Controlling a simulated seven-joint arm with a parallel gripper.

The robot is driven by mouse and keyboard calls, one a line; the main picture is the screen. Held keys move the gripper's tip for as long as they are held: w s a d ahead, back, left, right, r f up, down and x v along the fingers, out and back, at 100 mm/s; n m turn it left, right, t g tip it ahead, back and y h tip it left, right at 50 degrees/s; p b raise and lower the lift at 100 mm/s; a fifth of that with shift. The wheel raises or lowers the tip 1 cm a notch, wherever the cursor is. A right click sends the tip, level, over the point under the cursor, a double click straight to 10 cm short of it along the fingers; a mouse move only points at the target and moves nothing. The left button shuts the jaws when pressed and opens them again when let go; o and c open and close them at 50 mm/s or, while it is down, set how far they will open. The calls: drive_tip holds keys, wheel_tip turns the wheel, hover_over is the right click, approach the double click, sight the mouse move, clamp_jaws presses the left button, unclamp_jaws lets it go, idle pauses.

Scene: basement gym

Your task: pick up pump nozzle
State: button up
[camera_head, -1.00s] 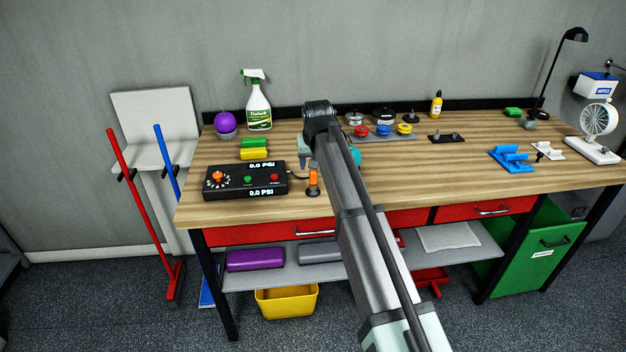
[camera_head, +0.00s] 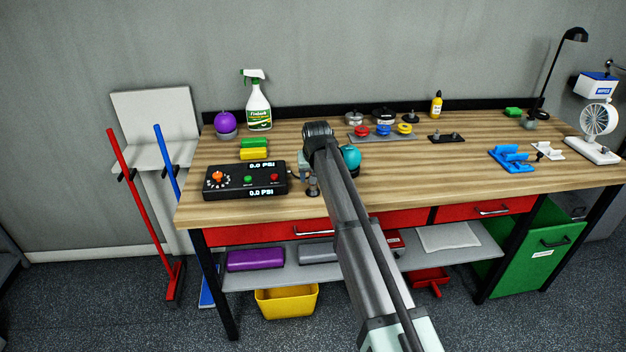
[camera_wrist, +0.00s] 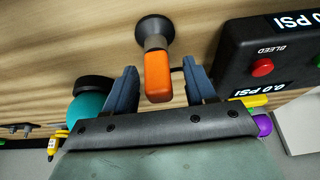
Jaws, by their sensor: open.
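The pump nozzle (camera_wrist: 158,76) is an orange block on a grey stem, joined to a round black base (camera_wrist: 155,29) on the wooden bench. In the wrist view my gripper (camera_wrist: 160,68) is open, with one dark blue finger on each side of the orange block. Gaps show on both sides, so the fingers do not appear to touch it. In the head view my gripper (camera_head: 307,168) is just right of the black control box, and the orange part is hidden behind it. Only the lower stem and base (camera_head: 312,190) show there.
The black control box (camera_head: 240,190) with PSI readouts stands close beside the nozzle. A teal ball (camera_head: 351,158) on a dark base is close on the other side. Yellow and green blocks (camera_head: 254,153) lie behind the box. Bare wood (camera_head: 420,178) extends to the right.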

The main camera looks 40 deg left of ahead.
drive_tip(key=shift+c, duration=0.4)
clamp_jaws()
wheel_tip(320, 180, up, 14)
drive_tip(key=shift+r, duration=0.25)
idle(1.2)
